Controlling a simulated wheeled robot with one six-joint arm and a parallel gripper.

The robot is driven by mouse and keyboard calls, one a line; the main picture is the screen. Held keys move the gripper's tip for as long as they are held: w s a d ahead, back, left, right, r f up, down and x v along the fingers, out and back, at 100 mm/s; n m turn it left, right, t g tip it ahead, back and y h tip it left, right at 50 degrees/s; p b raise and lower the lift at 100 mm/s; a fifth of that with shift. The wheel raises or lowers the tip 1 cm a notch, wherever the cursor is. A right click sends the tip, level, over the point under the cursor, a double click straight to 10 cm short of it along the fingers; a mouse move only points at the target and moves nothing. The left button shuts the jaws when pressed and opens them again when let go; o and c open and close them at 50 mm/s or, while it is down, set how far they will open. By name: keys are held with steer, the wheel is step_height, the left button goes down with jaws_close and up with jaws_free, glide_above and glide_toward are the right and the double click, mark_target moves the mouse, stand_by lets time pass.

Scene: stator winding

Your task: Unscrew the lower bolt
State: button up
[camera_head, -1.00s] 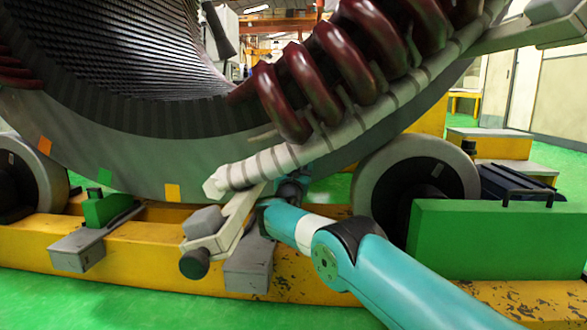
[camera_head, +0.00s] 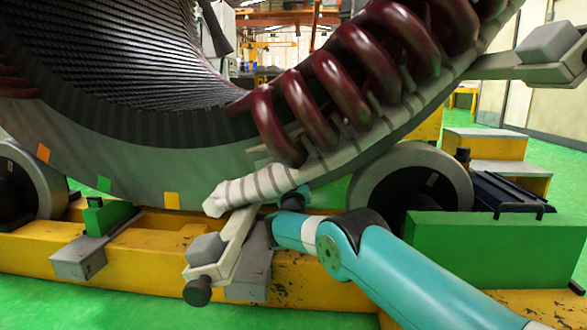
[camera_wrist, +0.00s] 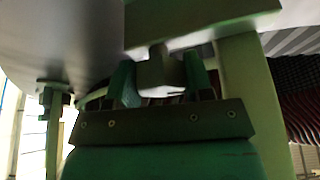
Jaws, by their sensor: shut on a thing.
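In the wrist view, my gripper (camera_wrist: 161,82) has its two green fingers on either side of a grey bolt (camera_wrist: 158,68). It is shut on the bolt, just below a pale green plate (camera_wrist: 200,22). In the head view, the end of my teal arm reaches behind a pale bracket (camera_head: 238,238) at the lower end of the segmented white bar (camera_head: 262,183). My fingers and the bolt are hidden there. The bracket carries a grey block (camera_head: 206,249) and a dark round knob (camera_head: 198,291).
The big stator ring (camera_head: 135,172) with dark red coils (camera_head: 335,85) curves above my arm. A roller wheel (camera_head: 412,178) and a green block (camera_head: 487,246) stand right of it. A yellow beam (camera_head: 325,285) runs below. A second bracket (camera_head: 520,70) sticks out at upper right.

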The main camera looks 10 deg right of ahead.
steer(key=n+y+p, duration=0.2)
steer(key=n+p, duration=0.3)
steer(key=shift+d+r+y, duration=0.25)
steer(key=shift+r+y, duration=0.05)
steer(key=shift+y, duration=0.1)
steer(key=n+p, duration=0.1)
steer(key=n+y+p, duration=0.1)
steer(key=n, duration=0.1)
steer(key=n+p, duration=0.1)
steer(key=p, duration=0.1)
steer(key=shift+f+n+g+y, duration=0.25)
steer(key=shift+n+g+y, duration=0.05)
steer(key=shift+n+y, duration=0.1)
steer(key=o, duration=0.9)
steer(key=shift+d, duration=0.1)
